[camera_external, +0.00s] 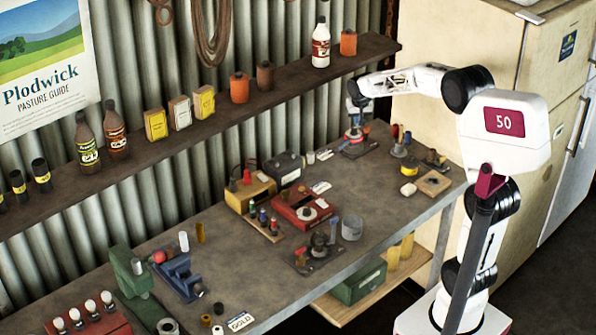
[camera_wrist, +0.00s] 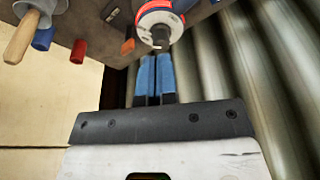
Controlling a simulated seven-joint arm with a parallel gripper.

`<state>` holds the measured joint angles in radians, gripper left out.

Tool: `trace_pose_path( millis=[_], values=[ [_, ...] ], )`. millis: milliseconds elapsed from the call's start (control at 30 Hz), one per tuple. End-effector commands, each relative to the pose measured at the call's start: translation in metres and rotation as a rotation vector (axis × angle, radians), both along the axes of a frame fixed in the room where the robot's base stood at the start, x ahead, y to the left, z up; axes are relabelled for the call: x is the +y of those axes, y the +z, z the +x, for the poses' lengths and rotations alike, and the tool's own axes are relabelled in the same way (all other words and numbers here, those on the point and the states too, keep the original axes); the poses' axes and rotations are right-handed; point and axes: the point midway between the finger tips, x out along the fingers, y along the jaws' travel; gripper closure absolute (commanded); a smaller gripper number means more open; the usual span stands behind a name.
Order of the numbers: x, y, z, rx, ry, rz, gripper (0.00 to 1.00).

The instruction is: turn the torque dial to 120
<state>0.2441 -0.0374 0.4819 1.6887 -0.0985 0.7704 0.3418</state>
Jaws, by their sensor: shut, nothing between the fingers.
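My gripper (camera_wrist: 154,80) shows in the wrist view with its two blue-tipped fingers together and nothing between them. Just beyond the fingertips is a round white dial-like part (camera_wrist: 148,20) with a red ring and a dark knob (camera_wrist: 161,36) in front. I cannot tell whether the fingertips touch the knob. I cannot read any numbers on it. In the external view my gripper (camera_external: 356,112) is at the far end of the bench, pointing down over a small fixture (camera_external: 357,147) on a dark base. The fingertips are hard to make out there.
The bench (camera_external: 190,225) holds a red box with a white disc (camera_external: 304,211), a yellow box (camera_external: 250,194) and a grey cup (camera_external: 352,228). Several small parts stand right of the fixture. A shelf (camera_external: 225,110) runs along the corrugated wall behind. A cream cabinet (camera_external: 440,120) stands close behind my arm.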

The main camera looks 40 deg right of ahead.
Motion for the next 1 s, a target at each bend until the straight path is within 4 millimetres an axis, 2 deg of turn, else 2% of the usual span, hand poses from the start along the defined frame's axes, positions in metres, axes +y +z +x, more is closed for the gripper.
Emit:
trace_pose_path(
  millis=[567, 767, 1000],
  values=[
    [0.005, 0.007, -0.006, -0.001, 0.008, -0.001, 1.00],
    [0.019, 0.020, -0.026, -0.001, 0.032, 0.000, 1.00],
    [0.049, 0.044, -0.070, 0.001, 0.084, 0.000, 1.00]
  ],
)
